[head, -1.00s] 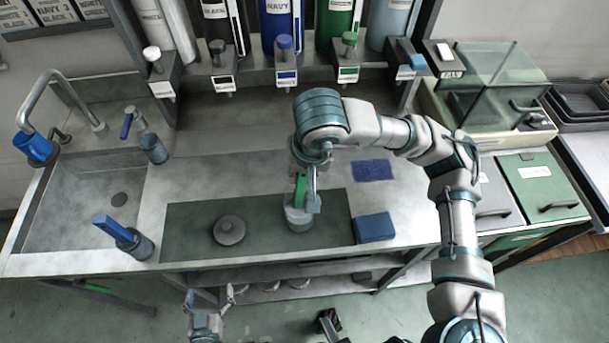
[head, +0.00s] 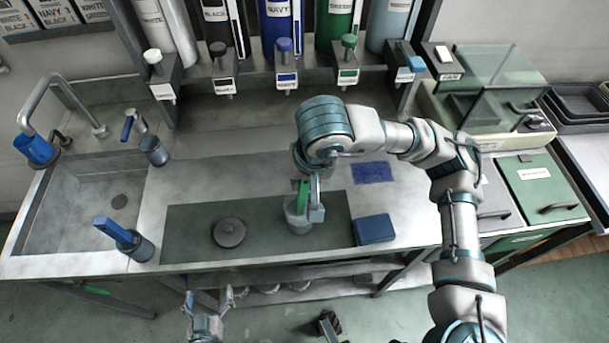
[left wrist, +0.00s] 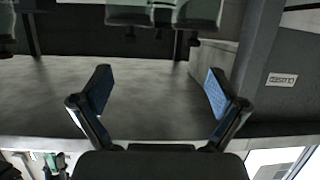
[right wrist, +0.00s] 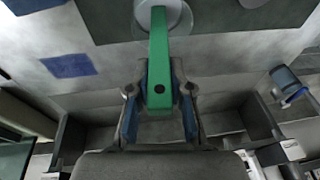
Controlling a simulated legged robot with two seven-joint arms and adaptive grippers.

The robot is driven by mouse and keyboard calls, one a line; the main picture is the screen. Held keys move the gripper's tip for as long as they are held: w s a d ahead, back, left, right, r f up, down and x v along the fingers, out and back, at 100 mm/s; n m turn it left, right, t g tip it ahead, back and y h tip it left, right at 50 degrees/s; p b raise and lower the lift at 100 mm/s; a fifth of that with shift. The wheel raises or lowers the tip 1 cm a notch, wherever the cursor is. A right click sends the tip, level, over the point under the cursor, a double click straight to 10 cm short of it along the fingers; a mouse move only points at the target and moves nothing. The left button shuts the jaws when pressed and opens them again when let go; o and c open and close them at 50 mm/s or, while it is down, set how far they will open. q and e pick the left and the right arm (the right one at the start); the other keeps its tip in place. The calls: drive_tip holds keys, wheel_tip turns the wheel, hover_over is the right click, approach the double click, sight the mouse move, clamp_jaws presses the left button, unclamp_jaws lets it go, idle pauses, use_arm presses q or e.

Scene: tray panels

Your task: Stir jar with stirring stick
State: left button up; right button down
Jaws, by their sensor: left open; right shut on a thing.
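The stirring stick has a green handle (head: 303,197), and its lower end goes into the grey jar (head: 298,223) on the dark mat. My right gripper (head: 312,197) is shut on the green handle just above the jar. The right wrist view shows the green handle (right wrist: 159,50) between my right fingers (right wrist: 160,100), with the pale jar (right wrist: 178,14) at the far end. The jar's contents are hidden. My left gripper (head: 210,298) is open and empty, low in front of the table; its spread blue-padded fingers show in the left wrist view (left wrist: 158,95).
A round dark lid (head: 229,232) lies left of the jar on the mat (head: 185,222). A blue box-like sponge or cloth (head: 374,229) is to the right, a blue pad (head: 373,171) behind it. A blue-handled container (head: 135,243) stands left, near the sink (head: 85,225). Labelled dispensers line the back.

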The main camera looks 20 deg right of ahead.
drive_tip(key=shift+w, duration=0.1)
drive_tip(key=shift+r+p, duration=0.3)
drive_tip(key=shift+r, duration=0.1)
drive_tip(key=shift+r+p, duration=0.4)
drive_tip(key=shift+r, duration=0.3)
drive_tip(key=shift+r+p, duration=0.5)
drive_tip(key=shift+r, duration=0.2)
drive_tip(key=shift+r+p, duration=0.65)
drive_tip(key=shift+r, duration=0.3)
drive_tip(key=shift+r+p, duration=0.6)
drive_tip(key=shift+r, duration=0.25)
drive_tip(key=shift+r+p, duration=0.6)
drive_tip(key=shift+r, duration=0.25)
use_arm(q)
drive_tip(key=s+a+f+g+y, duration=0.1)
drive_tip(key=s+a+f+g, duration=0.2)
drive_tip(key=s, duration=0.5)
drive_tip(key=s+a+f+g+y, duration=0.2)
drive_tip(key=s+a+f+g, duration=0.1)
drive_tip(key=s+f+g, duration=0.3)
drive_tip(key=shift+s+g, duration=1.05)
drive_tip(key=shift+g, duration=0.15)
use_arm(e)
drive_tip(key=shift+r, duration=0.25)
use_arm(q)
drive_tip(key=shift+f, duration=0.1)
